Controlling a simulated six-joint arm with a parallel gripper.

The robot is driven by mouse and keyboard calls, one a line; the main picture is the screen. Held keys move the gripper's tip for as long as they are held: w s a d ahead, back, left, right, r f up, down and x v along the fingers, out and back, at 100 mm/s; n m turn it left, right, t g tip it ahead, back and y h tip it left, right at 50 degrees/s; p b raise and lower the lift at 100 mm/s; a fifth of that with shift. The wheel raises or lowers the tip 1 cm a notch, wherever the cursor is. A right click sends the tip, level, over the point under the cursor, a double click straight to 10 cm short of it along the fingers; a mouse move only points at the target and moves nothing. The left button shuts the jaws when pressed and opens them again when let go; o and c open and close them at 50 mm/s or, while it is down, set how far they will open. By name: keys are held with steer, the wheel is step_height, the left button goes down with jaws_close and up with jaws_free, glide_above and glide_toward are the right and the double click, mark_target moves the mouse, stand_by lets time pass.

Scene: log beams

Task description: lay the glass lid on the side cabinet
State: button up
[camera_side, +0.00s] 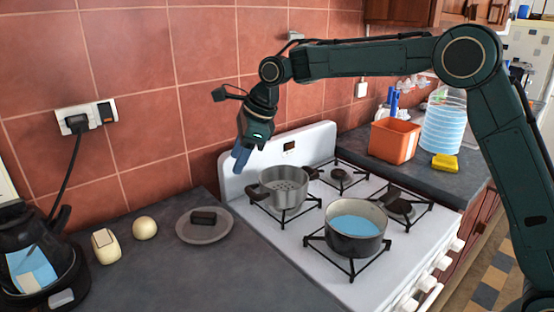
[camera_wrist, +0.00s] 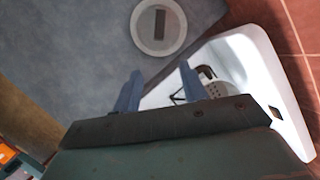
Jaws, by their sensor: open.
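The lid (camera_side: 204,236), a flat grey disc with a dark bar handle (camera_side: 204,218), lies on the dark countertop left of the stove. It also shows whole near the top of the wrist view (camera_wrist: 144,32). My gripper (camera_side: 240,157) is in the air above the left back of the stove, to the right of and higher than the lid, and apart from it. In the wrist view its two blue fingers (camera_wrist: 160,72) are spread with nothing between them. The dark-topped cabinet (camera_side: 160,270) beside the stove carries the lid; I cannot tell if it is the named side cabinet.
A perforated steel pot (camera_side: 284,185) and a pot of blue liquid (camera_side: 355,226) stand on the white stove (camera_side: 300,238). A kettle (camera_side: 38,262) and two cream objects (camera_side: 145,228) are left of the lid. An orange bin (camera_side: 394,141) stands on the right counter. The left counter's front is clear.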

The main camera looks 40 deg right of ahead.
steer(key=s+d+r+n, duration=0.3)
steer(key=s+n, duration=0.1)
steer(key=s, duration=0.3)
steer(key=s+d+r+n+t+h, duration=0.1)
steer(key=s+d+r+n, duration=0.25)
steer(key=s, duration=0.35)
steer(key=s+d+r+n, duration=0.2)
steer(key=s+d+n, duration=0.1)
steer(key=s+n, duration=0.3)
steer(key=s+d+f+n, duration=0.1)
steer(key=s+f+n, duration=0.1)
steer(key=s, duration=0.4)
steer(key=s+d+f+n+h, duration=0.1)
steer(key=s+d+f+n, duration=0.1)
steer(key=s+n, duration=0.2)
steer(key=s+d+f+n+h, duration=0.1)
steer(key=s+n, duration=0.3)
steer(key=s, duration=0.5)
steer(key=shift+s+d+f+t, duration=0.25)
steer(key=shift+d+f+t, duration=0.15)
steer(key=shift+d+f, duration=0.25)
